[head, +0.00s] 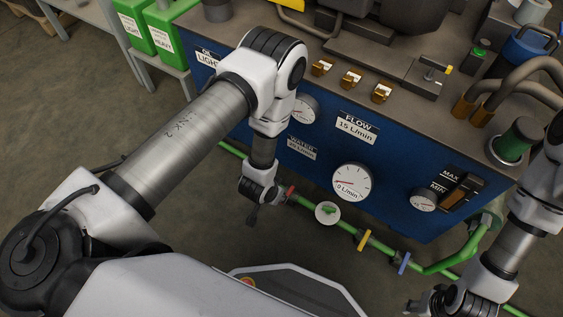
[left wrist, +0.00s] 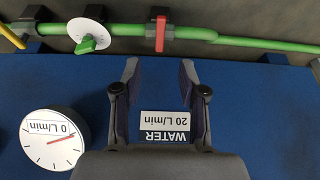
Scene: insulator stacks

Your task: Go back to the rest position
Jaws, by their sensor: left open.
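My left arm reaches in from the left in the head view, and its gripper (head: 253,213) hangs in front of the blue machine (head: 318,172), left of the red valve handle (head: 290,193). In the left wrist view the left gripper (left wrist: 158,76) is open, its two fingers apart with nothing between them. The WATER 20 L/min label (left wrist: 165,126) shows behind the fingers. My right arm comes in at the right edge in the head view.
A green pipe (head: 345,227) runs along the machine front with a green knob on a white dial (head: 327,212), a yellow handle (head: 364,240) and a blue handle (head: 404,262). A flow gauge (head: 352,182) sits above. Green canisters (head: 170,38) stand at upper left. Open floor lies at left.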

